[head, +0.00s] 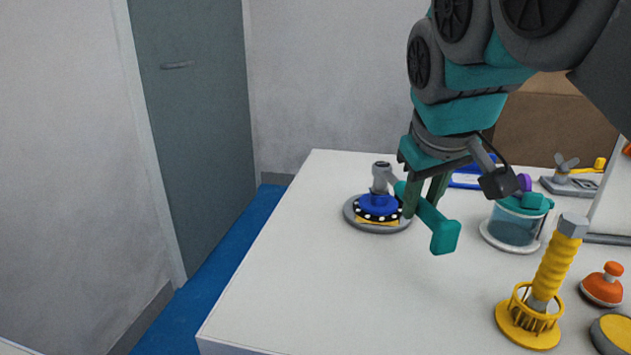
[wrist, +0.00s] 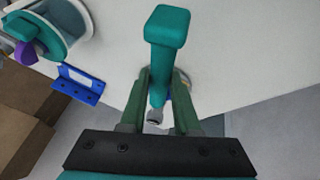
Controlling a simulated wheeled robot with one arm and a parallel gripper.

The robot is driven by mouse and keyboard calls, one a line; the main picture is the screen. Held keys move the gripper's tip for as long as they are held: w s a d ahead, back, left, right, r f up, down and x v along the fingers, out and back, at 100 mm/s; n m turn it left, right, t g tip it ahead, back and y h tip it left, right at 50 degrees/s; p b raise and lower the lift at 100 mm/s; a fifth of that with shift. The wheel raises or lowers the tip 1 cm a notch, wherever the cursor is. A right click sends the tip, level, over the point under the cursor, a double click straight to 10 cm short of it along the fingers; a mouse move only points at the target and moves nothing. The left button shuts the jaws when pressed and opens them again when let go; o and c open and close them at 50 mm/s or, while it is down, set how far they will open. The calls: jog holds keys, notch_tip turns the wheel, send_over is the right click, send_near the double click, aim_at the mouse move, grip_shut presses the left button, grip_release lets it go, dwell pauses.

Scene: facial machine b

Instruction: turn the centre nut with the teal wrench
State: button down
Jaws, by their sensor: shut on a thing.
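The teal wrench (head: 445,237) has a thick teal handle end and a grey head (head: 381,172). My gripper (head: 425,197) is shut on the middle of its handle. The handle slopes down toward the front right of the table. In the wrist view the wrench (wrist: 167,28) runs between both fingers (wrist: 160,90), and its grey tip shows past them. The grey head stands over the middle of a round fixture with a blue hub (head: 375,203), a white-dotted dark band and a grey base. The centre nut is hidden; I cannot tell how fully the head sits on it.
A clear jar with a teal lid (head: 514,225) stands close right of the wrench. A yellow ribbed tool in a yellow cage (head: 528,322) and an orange knob (head: 603,286) stand at the front right. The white table (head: 300,265) is clear at the front left.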

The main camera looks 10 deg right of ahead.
jog(key=shift+r, duration=0.5)
jog(key=d+n+p, duration=0.1)
jog(key=d+n, duration=0.1)
jog(key=w+d+n+y+p, duration=0.1)
jog(key=d, duration=0.1)
jog(key=shift+w+d+n+y, duration=0.1)
jog(key=shift+n+y, duration=0.2)
jog(key=shift+n, duration=0.1)
jog(key=shift+f, duration=0.15)
jog(key=shift+f+b, duration=0.5)
jog(key=shift+b, duration=0.05)
